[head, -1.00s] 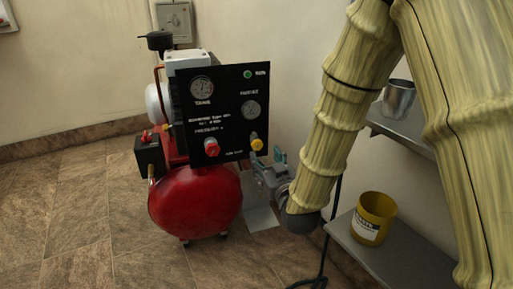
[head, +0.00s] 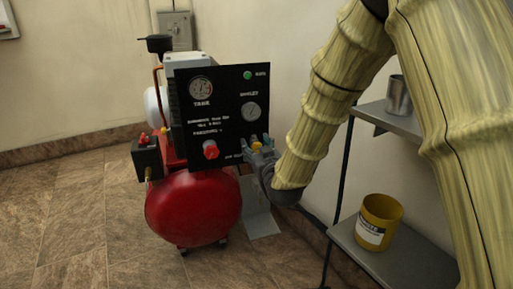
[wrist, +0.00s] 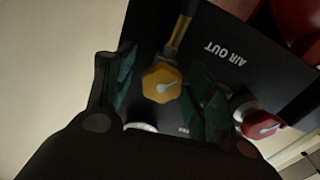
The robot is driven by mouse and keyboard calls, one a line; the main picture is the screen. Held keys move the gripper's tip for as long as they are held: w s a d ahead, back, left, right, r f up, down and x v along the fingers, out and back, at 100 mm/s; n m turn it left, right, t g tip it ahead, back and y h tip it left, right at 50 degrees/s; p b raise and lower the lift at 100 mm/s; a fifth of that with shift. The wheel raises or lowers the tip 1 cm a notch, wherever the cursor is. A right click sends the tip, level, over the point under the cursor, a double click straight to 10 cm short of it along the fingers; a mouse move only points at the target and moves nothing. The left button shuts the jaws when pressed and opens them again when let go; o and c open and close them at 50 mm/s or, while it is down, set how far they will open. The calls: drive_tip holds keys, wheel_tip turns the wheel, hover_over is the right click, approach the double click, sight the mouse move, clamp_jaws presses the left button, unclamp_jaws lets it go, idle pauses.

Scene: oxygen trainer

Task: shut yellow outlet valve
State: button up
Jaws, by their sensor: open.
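The yellow outlet valve knob (wrist: 162,84) sits on the black panel (head: 222,95) beside the "AIR OUT" lettering. It has a lobed rim and a pale pointer mark on its face. My gripper (wrist: 160,88) is open, with one green-padded finger on each side of the yellow knob in the wrist view. I cannot tell whether either finger touches it. In the head view my gripper (head: 257,147) is at the panel's lower right corner and partly covers the yellow knob (head: 257,147).
A red knob (head: 211,149) is to the left on the panel; it also shows in the wrist view (wrist: 258,120), close to one finger. The red tank (head: 193,208) is below. A grey shelf (head: 375,262) with a yellow tub (head: 378,222) stands at right.

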drive_tip(key=c, duration=1)
drive_tip(key=shift+r+m+p, duration=0.1)
drive_tip(key=shift+m+p, duration=0.2)
drive_tip(key=shift+p, duration=0.35)
drive_tip(key=shift+m+p, duration=0.3)
drive_tip(key=shift+m, duration=0.2)
drive_tip(key=o, duration=1)
